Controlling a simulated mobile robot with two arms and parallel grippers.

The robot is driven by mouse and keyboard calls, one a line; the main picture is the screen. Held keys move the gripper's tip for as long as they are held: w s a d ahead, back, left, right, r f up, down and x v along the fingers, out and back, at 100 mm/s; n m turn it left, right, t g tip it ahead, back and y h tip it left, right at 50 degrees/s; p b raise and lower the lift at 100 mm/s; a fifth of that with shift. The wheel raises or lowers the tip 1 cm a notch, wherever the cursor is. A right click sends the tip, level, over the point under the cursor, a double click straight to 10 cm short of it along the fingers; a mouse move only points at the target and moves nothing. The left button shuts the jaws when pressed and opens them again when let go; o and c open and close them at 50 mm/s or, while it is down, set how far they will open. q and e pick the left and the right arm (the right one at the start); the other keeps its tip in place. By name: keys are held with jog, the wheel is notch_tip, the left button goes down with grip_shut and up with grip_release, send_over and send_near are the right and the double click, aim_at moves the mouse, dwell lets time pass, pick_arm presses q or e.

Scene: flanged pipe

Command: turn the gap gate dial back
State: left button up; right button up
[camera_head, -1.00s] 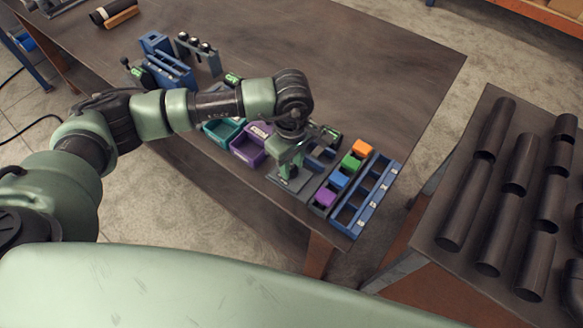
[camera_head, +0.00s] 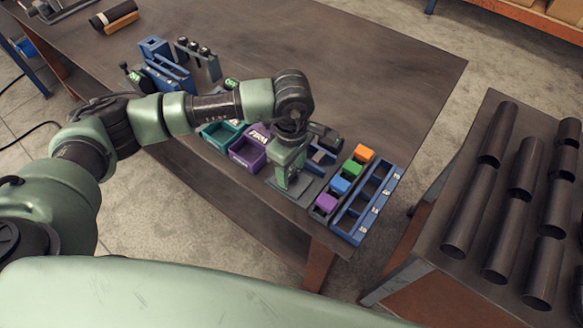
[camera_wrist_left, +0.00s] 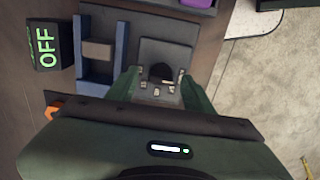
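The dial (camera_wrist_left: 161,74) is a small dark round knob with pale marks around it, on a grey plate (camera_wrist_left: 165,52) in the left wrist view. The plate also shows in the head view (camera_head: 310,192), where my gripper hides the dial. My left gripper (camera_head: 292,180) points down over the plate. In the wrist view its two green fingers (camera_wrist_left: 162,88) are apart, one on each side of the dial. I cannot tell whether they touch it. A blue frame with a brown-grey block (camera_wrist_left: 97,50), perhaps the gap gate, stands beside the plate. My right gripper is not in view.
A black box reading OFF (camera_wrist_left: 46,46) stands beyond the blue frame. Purple (camera_head: 247,152) and teal (camera_head: 221,135) bins lie left of the gripper. Coloured blocks (camera_head: 340,185) and a blue rack (camera_head: 366,205) stand right. Dark pipes (camera_head: 480,190) lie on another table.

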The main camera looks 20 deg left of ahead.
aim_at(292, 173)
pick_arm(q)
notch_tip(292, 173, up, 7)
jog(key=shift+f+b, duration=0.1)
jog(key=shift+b, duration=0.95)
jog(key=shift+r, duration=0.5)
jog(key=shift+s, duration=0.1)
